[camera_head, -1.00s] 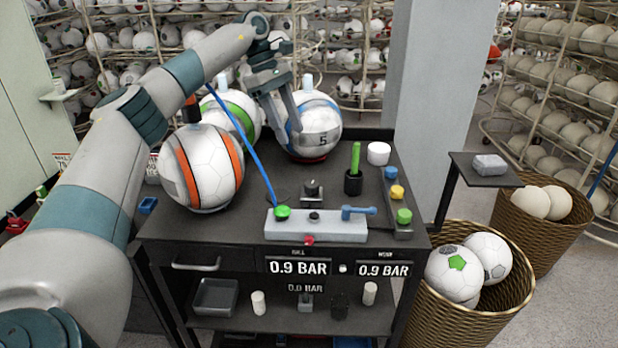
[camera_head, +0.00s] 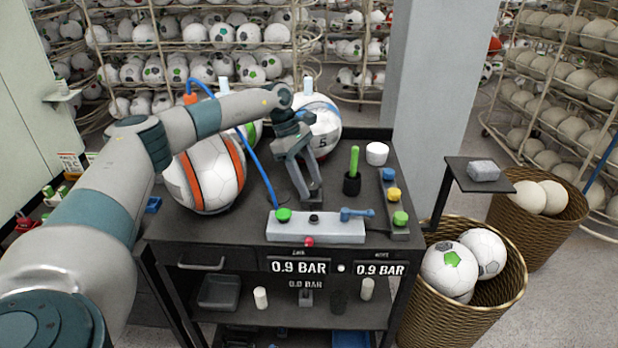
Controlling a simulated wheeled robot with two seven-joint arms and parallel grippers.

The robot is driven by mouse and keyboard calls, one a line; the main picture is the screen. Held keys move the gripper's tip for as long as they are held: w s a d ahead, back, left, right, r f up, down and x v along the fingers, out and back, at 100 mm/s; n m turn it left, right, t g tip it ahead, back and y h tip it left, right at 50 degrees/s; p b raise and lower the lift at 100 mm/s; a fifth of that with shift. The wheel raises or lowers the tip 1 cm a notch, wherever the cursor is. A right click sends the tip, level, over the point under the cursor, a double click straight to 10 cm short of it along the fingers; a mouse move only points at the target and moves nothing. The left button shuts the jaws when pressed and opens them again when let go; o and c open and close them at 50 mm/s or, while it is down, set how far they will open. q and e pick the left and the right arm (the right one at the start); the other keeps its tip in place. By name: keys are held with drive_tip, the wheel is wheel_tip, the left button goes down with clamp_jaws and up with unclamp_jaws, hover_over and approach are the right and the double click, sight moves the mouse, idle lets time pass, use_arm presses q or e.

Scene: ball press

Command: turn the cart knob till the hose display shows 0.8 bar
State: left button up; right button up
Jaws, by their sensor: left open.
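My left gripper (camera_head: 309,194) is open and points down at the cart top, just behind the grey valve block (camera_head: 335,231). The right display (camera_head: 380,269) on the cart front reads 0.9 BAR, and the left display (camera_head: 298,266) also reads 0.9 BAR. Their small labels are blurred. A smaller readout (camera_head: 305,284) below shows 0.0 BAR. The blue hose (camera_head: 262,172) runs down to the green fitting (camera_head: 283,215) on the block. My right gripper is not in view.
An orange-striped ball (camera_head: 207,178) sits left of my gripper, and a blue-striped ball (camera_head: 322,126) behind it. A dark cup with a green stick (camera_head: 353,170), a white cylinder (camera_head: 377,153) and a strip of coloured buttons (camera_head: 393,194) stand to the right.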

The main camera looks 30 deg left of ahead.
use_arm(q)
drive_tip(key=shift+d+f, duration=0.1)
drive_tip(key=shift+f, duration=0.05)
drive_tip(key=c, duration=1.1)
drive_tip(key=shift+o, duration=0.2)
drive_tip(key=shift+n, duration=0.3)
drive_tip(key=shift+s+f+n+t+b, duration=0.1)
drive_tip(key=shift+n+t+b, duration=0.4)
drive_tip(key=shift+n+b, duration=0.5)
drive_tip(key=shift+s+n+t+y+b, duration=0.1)
drive_tip(key=shift+n+t+y+b, duration=0.45)
drive_tip(key=shift+n, duration=1.05)
drive_tip(key=shift+r, duration=0.2)
